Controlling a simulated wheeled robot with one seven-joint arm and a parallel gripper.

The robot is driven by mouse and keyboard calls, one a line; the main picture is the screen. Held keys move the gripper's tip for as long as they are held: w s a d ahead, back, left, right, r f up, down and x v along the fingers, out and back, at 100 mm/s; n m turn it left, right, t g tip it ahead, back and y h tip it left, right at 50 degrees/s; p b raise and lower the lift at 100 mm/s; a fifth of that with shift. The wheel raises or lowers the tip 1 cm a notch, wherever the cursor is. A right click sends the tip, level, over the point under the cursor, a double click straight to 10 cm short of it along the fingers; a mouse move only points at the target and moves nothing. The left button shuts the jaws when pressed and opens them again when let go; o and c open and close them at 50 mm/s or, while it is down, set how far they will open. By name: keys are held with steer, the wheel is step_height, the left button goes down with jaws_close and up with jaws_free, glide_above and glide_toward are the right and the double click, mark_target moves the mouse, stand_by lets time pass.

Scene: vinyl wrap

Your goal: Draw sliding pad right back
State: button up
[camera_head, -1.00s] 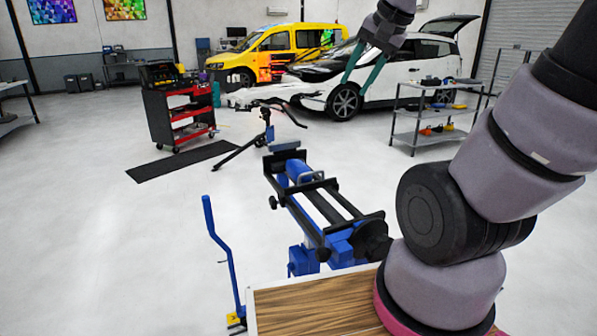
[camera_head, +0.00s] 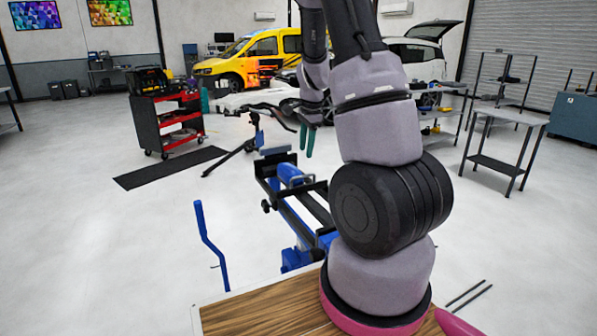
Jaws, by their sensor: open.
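The blue stand (camera_head: 297,258) has two dark rails and stands on the floor in front of me. What looks like the sliding pad (camera_head: 290,174) is a blue block with a metal handle, on the far half of the rails. My gripper (camera_head: 307,152) points down with two green fingers, open and empty. In the picture it is just above and right of the pad. I cannot tell its depth, but I see no contact. My arm hides the near right part of the stand.
A wooden top (camera_head: 265,307) lies close in front. A blue upright lever (camera_head: 209,243) stands left of the stand. A red and black tool cart (camera_head: 166,122) and a dark floor mat (camera_head: 170,168) are farther left. A metal shelf (camera_head: 503,150) is at right.

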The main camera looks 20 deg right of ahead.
mark_target(303, 176)
steer(key=f, duration=0.3)
steer(key=w+f, duration=0.1)
steer(key=f, duration=0.5)
steer(key=shift+w+f, duration=0.15)
steer(key=shift+w, duration=0.25)
jaws_close()
stand_by(0.9)
